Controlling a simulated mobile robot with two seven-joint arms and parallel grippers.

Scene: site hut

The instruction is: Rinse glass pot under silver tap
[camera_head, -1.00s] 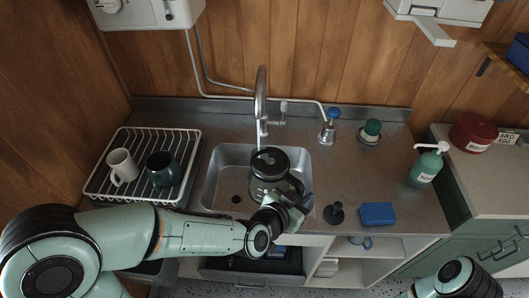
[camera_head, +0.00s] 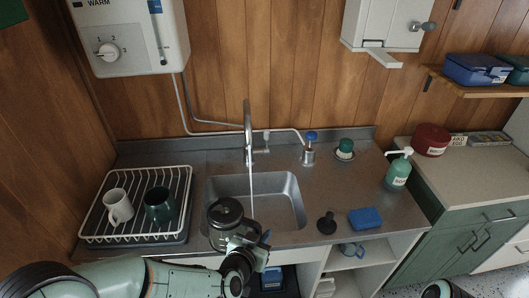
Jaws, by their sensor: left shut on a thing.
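The glass pot (camera_head: 226,222) with a dark lid is upright at the front left of the steel sink (camera_head: 296,200). My left gripper (camera_head: 248,240) is shut on it at its right side, near the sink's front rim. The silver tap (camera_head: 247,125) rises behind the sink. A thin stream of water (camera_head: 251,190) falls from it into the sink, to the right of and behind the pot, seemingly clear of it. The pot's contents cannot be made out. Part of my right arm shows at the bottom right edge; its gripper is out of view.
A white rack (camera_head: 90,225) with a white mug (camera_head: 118,207) and a dark green mug (camera_head: 158,205) stands left. A black stopper (camera_head: 326,223), blue sponge (camera_head: 365,218) and green soap bottle (camera_head: 398,172) stand right. A white water heater (camera_head: 125,40) hangs above left.

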